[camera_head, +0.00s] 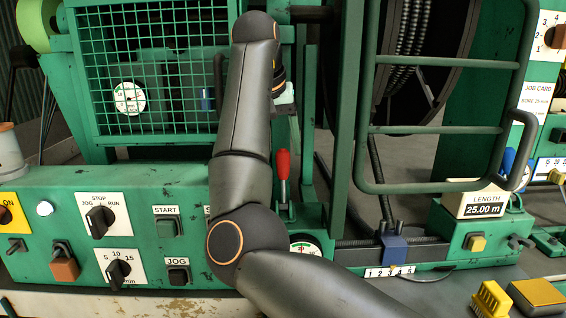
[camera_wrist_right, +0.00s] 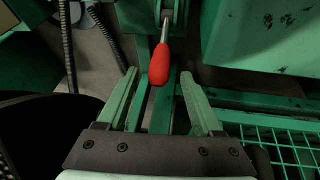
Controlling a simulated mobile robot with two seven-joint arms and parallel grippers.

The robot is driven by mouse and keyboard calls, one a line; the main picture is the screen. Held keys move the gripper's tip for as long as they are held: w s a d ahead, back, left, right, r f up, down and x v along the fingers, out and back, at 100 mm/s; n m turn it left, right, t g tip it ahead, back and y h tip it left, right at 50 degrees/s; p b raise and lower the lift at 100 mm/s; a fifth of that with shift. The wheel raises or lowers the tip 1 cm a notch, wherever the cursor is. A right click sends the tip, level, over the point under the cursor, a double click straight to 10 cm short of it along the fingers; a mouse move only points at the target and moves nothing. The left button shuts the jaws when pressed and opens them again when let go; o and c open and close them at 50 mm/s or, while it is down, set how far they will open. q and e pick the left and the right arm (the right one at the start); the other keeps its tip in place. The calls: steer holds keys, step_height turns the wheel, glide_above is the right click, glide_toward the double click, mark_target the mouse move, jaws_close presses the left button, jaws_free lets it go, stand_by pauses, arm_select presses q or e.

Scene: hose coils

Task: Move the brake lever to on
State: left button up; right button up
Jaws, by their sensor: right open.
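The brake lever shows as a red handle (camera_head: 283,165) on a thin metal rod, standing roughly upright behind the green control panel. In the right wrist view the red handle (camera_wrist_right: 160,65) lies in line with the gap between the fingers, touching neither. My right gripper (camera_head: 287,112) is open and empty, just above the handle in the head view and partly hidden by my arm. Its two pale green fingers (camera_wrist_right: 158,80) show in the wrist view. Any on/off marking at the lever is not visible. My left gripper is not in view.
A green mesh guard (camera_head: 150,70) stands at the back left, and a green tubular frame (camera_head: 440,130) stands right of the lever. The control panel (camera_head: 140,190) with knobs and buttons is in front. A length counter (camera_head: 484,205) sits at the right.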

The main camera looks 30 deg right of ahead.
mark_target(281, 156)
steer(key=shift+x, duration=2.55)
steer(key=shift+c, duration=0.4)
jaws_close()
